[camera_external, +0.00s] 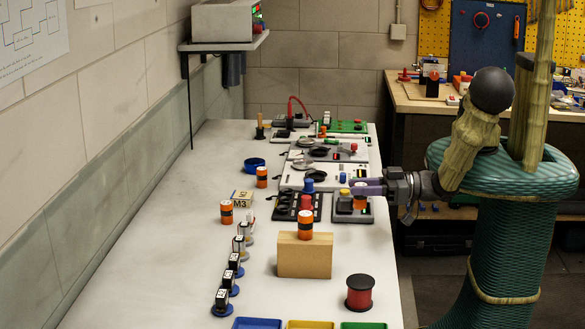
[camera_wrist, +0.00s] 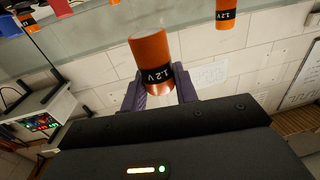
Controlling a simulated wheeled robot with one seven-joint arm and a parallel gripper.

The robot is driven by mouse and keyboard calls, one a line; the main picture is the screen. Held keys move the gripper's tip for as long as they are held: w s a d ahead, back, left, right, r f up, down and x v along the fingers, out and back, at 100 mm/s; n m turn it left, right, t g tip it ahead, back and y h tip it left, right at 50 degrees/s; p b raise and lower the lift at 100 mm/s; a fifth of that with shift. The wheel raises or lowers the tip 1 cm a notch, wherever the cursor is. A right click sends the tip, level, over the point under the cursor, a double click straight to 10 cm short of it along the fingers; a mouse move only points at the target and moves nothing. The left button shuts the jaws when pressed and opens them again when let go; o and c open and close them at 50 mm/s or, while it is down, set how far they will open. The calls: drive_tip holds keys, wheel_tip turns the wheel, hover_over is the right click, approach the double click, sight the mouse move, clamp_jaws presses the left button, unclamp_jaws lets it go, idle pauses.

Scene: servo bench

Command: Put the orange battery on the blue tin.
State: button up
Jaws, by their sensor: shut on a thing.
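My gripper (camera_external: 366,188) is at the right side of the bench, over a grey button box. Its purple fingers are shut on an orange battery (camera_external: 360,203). In the wrist view the held battery (camera_wrist: 150,50), with a dark 1.2 V band, stands out between the fingers (camera_wrist: 160,87). I cannot tell whether its lower end touches the box. A round blue tin (camera_external: 254,163) sits farther left on the bench, near the wall side, well apart from my gripper. Its top looks clear.
Other orange batteries stand beside the tin (camera_external: 262,178), near the M3 box (camera_external: 226,214) and on a wooden block (camera_external: 305,262). Button boxes and panels line the right side. A red spool (camera_external: 359,293) and coloured trays (camera_external: 257,323) are at the front. Bare bench lies along the left.

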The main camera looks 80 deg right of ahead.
sight(360, 209)
wheel_tip(360, 209, down, 3)
drive_tip(key=shift+r+b, duration=0.1)
drive_tip(key=shift+b, duration=1.1)
drive_tip(key=shift+f+p, duration=0.4)
drive_tip(key=shift+f, duration=1.1)
drive_tip(key=shift+f, duration=0.1)
drive_tip(key=shift+f+p, duration=0.3)
drive_tip(key=shift+f, duration=1.45)
drive_tip(key=shift+f, duration=0.2)
drive_tip(key=o, duration=1)
drive_tip(key=shift+o, duration=0.2)
